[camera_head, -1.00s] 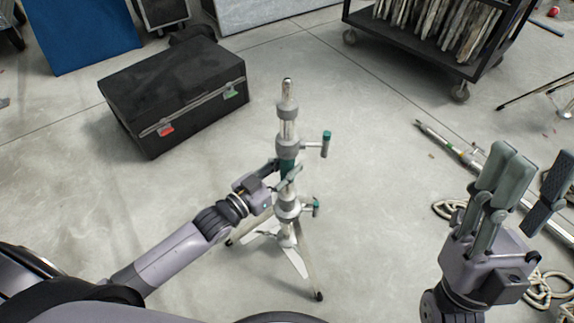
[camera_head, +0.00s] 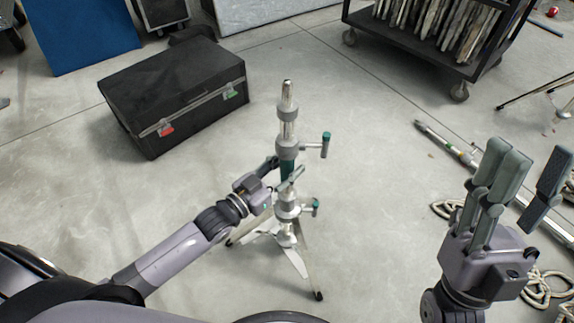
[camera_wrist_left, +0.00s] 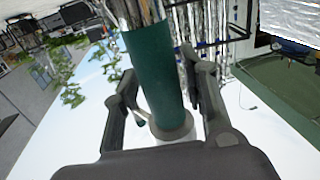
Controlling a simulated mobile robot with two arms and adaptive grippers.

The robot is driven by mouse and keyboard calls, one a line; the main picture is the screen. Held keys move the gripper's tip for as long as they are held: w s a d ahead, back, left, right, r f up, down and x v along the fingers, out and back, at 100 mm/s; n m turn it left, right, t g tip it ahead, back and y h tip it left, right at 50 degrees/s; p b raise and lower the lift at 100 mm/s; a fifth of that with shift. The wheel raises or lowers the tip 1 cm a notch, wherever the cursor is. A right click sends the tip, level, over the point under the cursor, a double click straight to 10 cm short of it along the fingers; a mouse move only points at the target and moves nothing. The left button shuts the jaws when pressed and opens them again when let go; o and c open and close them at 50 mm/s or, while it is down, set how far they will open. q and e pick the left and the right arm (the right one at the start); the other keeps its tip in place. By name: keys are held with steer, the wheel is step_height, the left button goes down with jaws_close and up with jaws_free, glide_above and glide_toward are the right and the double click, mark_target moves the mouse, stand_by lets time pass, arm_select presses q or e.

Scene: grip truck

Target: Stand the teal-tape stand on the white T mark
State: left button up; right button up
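The teal-tape stand (camera_head: 287,130) is a silver post with teal bands and teal-ended knobs, upright in the middle of the head view, with its legs spread low. My left gripper (camera_head: 281,173) is around the post at a teal section, fingers on both sides and tips close against it. The left wrist view shows the teal band (camera_wrist_left: 155,70) between the fingers. A flat white strip (camera_head: 262,256) shows at the stand's feet, partly hidden by the legs; it looks like part of the white T mark. My right gripper (camera_head: 525,172) is open and empty at the right.
A black case (camera_head: 180,85) lies behind left of the stand. A dark wheeled cart (camera_head: 420,62) stands at the back right. A metal pole (camera_head: 470,160) and coiled rope (camera_head: 545,290) lie at the right. Floor around the stand is clear.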

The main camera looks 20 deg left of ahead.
arm_select(q)
steer(key=shift+o, duration=0.8)
steer(key=shift+f, duration=0.1)
